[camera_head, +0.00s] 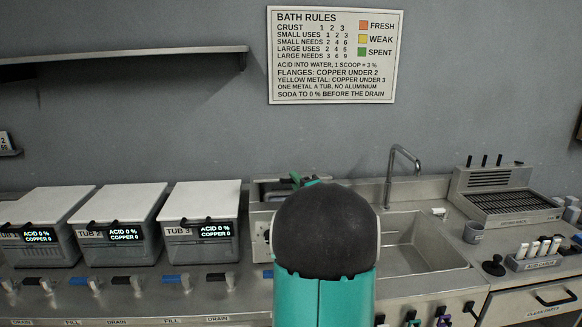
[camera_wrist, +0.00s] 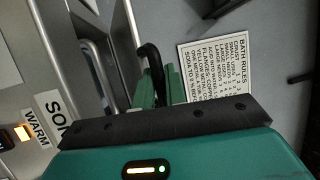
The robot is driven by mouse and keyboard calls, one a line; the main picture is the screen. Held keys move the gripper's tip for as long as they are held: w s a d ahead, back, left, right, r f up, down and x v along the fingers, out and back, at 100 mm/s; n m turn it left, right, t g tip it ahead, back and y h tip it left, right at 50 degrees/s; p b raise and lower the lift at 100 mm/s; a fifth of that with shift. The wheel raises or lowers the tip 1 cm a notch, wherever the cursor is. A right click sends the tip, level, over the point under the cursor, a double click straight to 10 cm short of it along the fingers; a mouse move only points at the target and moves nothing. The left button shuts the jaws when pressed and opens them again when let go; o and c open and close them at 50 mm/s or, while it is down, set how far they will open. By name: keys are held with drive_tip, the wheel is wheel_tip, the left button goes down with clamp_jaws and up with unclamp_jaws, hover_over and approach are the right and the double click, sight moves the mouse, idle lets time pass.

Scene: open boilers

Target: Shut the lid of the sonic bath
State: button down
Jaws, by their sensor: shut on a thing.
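The sonic bath is mostly hidden behind my arm in the head view; a pale strip of casing (camera_head: 260,240) shows at the arm's left. In the wrist view its front carries a label beginning "SON" (camera_wrist: 58,116) and a lit "WARM" button (camera_wrist: 22,133). A curved black handle (camera_wrist: 150,58) reaches between the green fingers of my gripper (camera_wrist: 160,86), which are shut on it. The gripper's green fingers (camera_head: 300,181) also show above my arm in the head view. How far the lid stands open is not clear.
Tub 2 (camera_head: 118,208) and Tub 3 (camera_head: 202,208), with pale lids down, stand at left. A sink (camera_head: 420,243) with a tall tap (camera_head: 391,170) is right of my arm. A vented unit (camera_head: 505,195) stands farther right. A rules board (camera_head: 335,55) hangs on the wall.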

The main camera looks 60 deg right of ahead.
drive_tip(key=f, duration=0.1)
drive_tip(key=f+t, duration=0.1)
drive_tip(key=f, duration=0.1)
drive_tip(key=shift+s+a+f+n+t, duration=0.15)
drive_tip(key=shift+a+f+n+t, duration=0.15)
drive_tip(key=shift+a+f+n, duration=0.1)
drive_tip(key=shift+s+f+n+t, duration=0.1)
drive_tip(key=shift+f+n+t, duration=0.25)
drive_tip(key=shift+f, duration=0.25)
drive_tip(key=c, duration=1.7)
unclamp_jaws()
drive_tip(key=shift+c, duration=0.2)
drive_tip(key=shift+s+a+f, duration=0.1)
drive_tip(key=shift+s+f, duration=0.25)
drive_tip(key=v, duration=1.3)
drive_tip(key=shift+r, duration=0.15)
